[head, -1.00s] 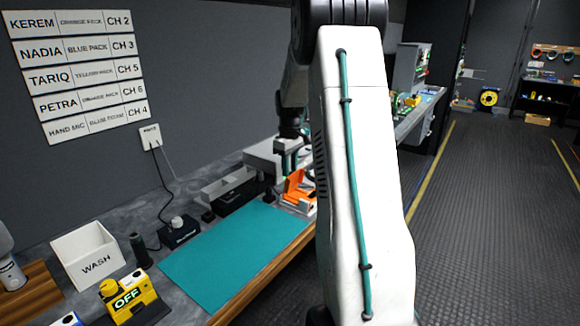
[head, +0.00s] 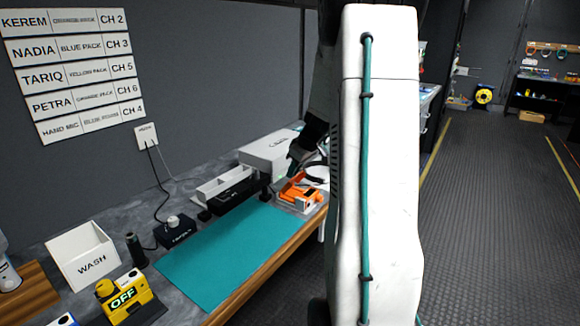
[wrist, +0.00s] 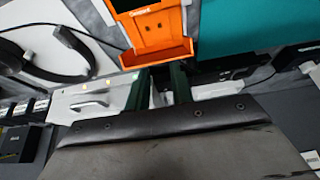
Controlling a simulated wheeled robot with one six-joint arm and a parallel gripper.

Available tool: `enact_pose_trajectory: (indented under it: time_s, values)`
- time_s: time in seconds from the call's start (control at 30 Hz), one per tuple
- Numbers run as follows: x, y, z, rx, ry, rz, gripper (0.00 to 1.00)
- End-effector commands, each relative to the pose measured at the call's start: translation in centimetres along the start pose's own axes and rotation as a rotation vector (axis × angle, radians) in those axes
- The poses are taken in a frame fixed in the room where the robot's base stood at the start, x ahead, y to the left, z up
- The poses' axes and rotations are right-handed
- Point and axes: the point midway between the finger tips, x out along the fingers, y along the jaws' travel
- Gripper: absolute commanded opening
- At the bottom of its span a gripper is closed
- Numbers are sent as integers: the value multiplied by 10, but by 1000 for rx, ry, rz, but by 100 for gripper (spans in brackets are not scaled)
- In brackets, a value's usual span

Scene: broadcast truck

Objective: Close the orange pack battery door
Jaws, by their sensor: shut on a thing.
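The orange pack (head: 305,192) sits on the bench just past the far right corner of the teal mat. In the wrist view it shows at the top as an orange frame (wrist: 185,20) around a dark opening. Its battery door (wrist: 157,52) is the orange flap at the near end, not flush with the body. My gripper (wrist: 160,70) has its two dark green fingers at the flap's near edge and is shut on it. The fingertips are partly hidden by the door. In the head view my gripper (head: 285,181) is tilted beside the pack, partly hidden by my arm.
The teal mat (head: 225,250) is clear. A grey-white case (head: 268,150) and a long tray (head: 225,185) stand behind the pack. A headset (wrist: 60,50) lies nearby. The yellow pack (head: 125,297) and the WASH bin (head: 85,257) are at the near left.

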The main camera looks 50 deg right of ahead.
Motion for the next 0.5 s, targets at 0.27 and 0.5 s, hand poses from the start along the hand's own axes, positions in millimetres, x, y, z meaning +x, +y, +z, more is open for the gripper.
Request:
enact_pose_trajectory:
  time_s: [0.27, 0.5]
  values:
    - [2, 0, 22, 8, 227, -2, 0]
    - [6, 0, 34, 2, 336, -2, 1]
